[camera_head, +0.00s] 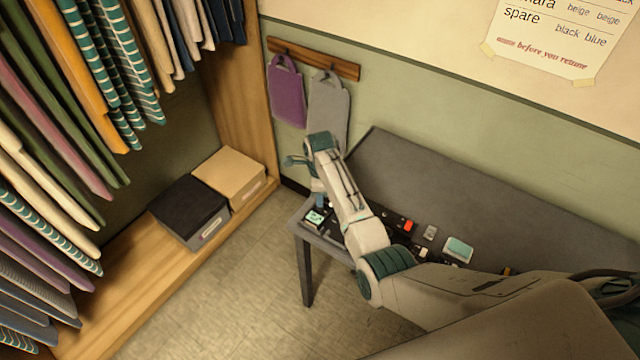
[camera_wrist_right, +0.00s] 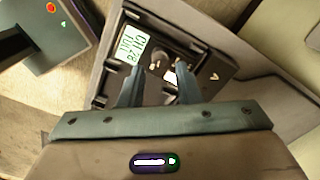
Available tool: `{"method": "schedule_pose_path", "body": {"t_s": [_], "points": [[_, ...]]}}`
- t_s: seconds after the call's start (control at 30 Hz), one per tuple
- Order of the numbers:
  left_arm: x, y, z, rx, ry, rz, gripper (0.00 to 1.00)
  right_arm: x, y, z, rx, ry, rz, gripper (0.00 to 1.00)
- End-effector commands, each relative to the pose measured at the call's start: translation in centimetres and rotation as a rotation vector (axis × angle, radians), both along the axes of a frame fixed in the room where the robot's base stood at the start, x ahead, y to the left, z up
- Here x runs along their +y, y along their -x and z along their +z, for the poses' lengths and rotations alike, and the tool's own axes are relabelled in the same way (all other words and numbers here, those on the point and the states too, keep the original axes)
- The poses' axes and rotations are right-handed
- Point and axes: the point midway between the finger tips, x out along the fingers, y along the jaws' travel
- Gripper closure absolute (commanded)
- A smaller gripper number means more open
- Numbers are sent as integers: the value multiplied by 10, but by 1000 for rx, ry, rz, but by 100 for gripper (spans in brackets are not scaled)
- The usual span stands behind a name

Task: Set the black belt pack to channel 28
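The black belt pack (camera_head: 315,217) lies at the left end of the grey table; its small lit display shows in the head view. In the right wrist view the belt pack (camera_wrist_right: 120,72) fills the space under my fingers, with a pale green display (camera_wrist_right: 133,47) whose text looks like "CH:28", though the last digit is blurred. Light arrow marks and a white patch show on its dark face. My right gripper (camera_wrist_right: 160,68) has its two fingers apart over that face; contact cannot be told. It also shows in the head view (camera_head: 318,192). My left gripper is not in view.
Other small devices, one with a red part (camera_head: 408,225), and a teal-topped box (camera_head: 458,249) lie further right on the table (camera_head: 420,175). A notice (camera_head: 555,35) hangs on the wall. Hanging clothes and two boxes (camera_head: 190,212) stand at left. Floor is clear.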

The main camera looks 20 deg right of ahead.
Motion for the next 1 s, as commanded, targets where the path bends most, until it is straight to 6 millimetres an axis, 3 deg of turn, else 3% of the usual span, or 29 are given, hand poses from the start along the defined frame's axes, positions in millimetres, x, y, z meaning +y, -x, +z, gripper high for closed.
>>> {"method": "schedule_pose_path", "body": {"t_s": [0.2, 0.4, 1.0], "points": [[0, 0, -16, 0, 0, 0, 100, 0, -1, 41, -5, 0, 0, 70], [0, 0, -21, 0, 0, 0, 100, 0, 0, 64, -2, 0, 0, 70], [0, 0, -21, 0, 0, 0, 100, 0, 1, 68, -1, 0, 3, 70]]}}
